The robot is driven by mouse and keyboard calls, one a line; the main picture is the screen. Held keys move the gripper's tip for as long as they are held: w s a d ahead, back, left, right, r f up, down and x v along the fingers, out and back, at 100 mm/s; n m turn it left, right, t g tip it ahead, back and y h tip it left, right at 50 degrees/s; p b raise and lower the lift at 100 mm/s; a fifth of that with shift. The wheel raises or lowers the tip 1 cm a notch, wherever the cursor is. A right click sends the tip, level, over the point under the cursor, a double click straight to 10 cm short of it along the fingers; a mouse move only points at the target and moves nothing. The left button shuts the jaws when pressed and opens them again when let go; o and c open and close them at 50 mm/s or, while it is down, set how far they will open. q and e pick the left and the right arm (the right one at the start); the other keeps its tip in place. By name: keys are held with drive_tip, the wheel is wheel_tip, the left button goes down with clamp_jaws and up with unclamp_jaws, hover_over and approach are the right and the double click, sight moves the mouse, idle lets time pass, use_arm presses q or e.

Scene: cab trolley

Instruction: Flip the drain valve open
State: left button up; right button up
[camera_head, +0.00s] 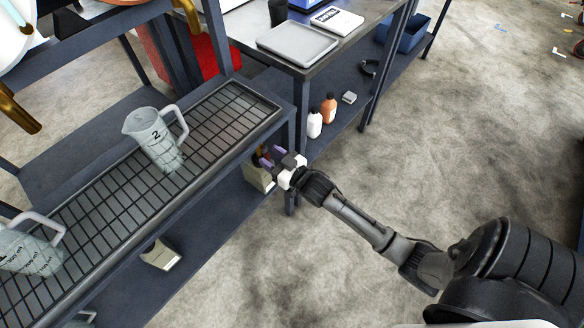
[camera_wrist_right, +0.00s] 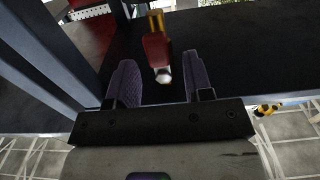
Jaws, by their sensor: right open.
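The drain valve shows in the right wrist view as a red lever (camera_wrist_right: 156,50) with a brass-coloured part above it and a pale metal tip at its lower end. My right gripper (camera_wrist_right: 160,62) is open, with its two purple fingers on either side of the lever; I see gaps on both sides and no clear touch. In the head view, my right gripper (camera_head: 271,157) reaches under the end of the grated rack, beside its corner leg. The valve is mostly hidden there behind the fingers and the rack. My left gripper is not in view.
The grated rack (camera_head: 95,195) carries two measuring jugs, one marked 2 (camera_head: 152,135). A pale container (camera_head: 258,178) stands below the gripper on the lower shelf. A white bottle (camera_head: 314,124) and an orange bottle (camera_head: 328,109) stand behind.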

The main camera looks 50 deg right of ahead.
drive_tip(key=s+p, duration=0.3)
drive_tip(key=s, duration=0.9)
drive_tip(key=shift+s+p, duration=0.15)
drive_tip(key=shift+p, duration=0.2)
